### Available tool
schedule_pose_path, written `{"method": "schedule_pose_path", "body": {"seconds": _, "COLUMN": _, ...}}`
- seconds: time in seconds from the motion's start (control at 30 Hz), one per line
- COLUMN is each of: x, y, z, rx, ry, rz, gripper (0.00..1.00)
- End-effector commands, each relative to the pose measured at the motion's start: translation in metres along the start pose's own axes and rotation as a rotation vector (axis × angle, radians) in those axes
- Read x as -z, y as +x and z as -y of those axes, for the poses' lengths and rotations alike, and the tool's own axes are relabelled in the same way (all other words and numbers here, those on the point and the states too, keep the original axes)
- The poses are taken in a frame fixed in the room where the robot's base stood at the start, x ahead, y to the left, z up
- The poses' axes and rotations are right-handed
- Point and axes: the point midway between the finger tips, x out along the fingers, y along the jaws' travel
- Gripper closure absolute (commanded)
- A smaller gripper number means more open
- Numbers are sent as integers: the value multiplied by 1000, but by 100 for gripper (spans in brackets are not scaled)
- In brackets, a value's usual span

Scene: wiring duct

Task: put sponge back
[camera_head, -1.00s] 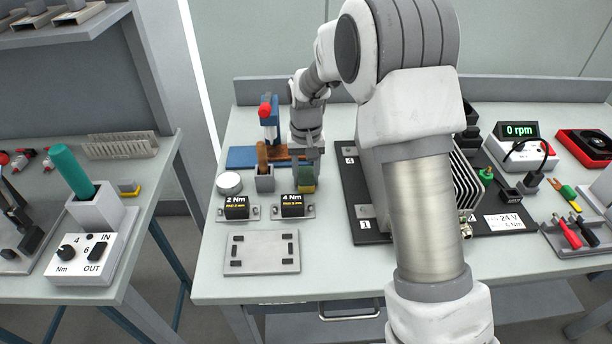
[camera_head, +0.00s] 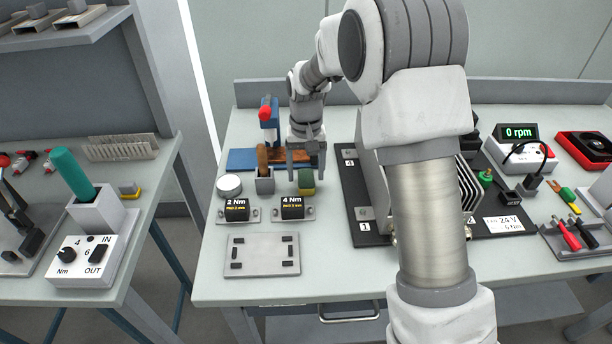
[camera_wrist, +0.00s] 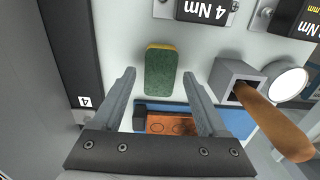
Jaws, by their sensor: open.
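The sponge (camera_head: 306,181), green with a yellow layer, rests on the bench behind the 4 Nm block. In the wrist view the sponge (camera_wrist: 160,71) lies green side towards the camera, beyond the fingertips and roughly centred between them. My gripper (camera_head: 304,172) is open and empty above and just behind the sponge. In the wrist view both fingers of my gripper (camera_wrist: 163,82) are spread wide, with the sponge apart from them.
A grey holder (camera_head: 264,184) with a wooden handle stands close left of the sponge. The 4 Nm block (camera_head: 292,206) is in front and the black base plate (camera_head: 366,227) to the right. A blue stand (camera_head: 242,158) with a brown board (camera_head: 288,151) is behind.

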Motion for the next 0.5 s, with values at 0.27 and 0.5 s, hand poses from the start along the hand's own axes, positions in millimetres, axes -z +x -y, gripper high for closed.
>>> {"method": "schedule_pose_path", "body": {"seconds": 0.27, "x": 1, "y": -64, "z": 0, "rx": 1, "ry": 0, "rz": -3, "gripper": 24}}
{"method": "schedule_pose_path", "body": {"seconds": 0.5, "x": 0, "y": -94, "z": 0, "rx": 1, "ry": 0, "rz": -1, "gripper": 24}}
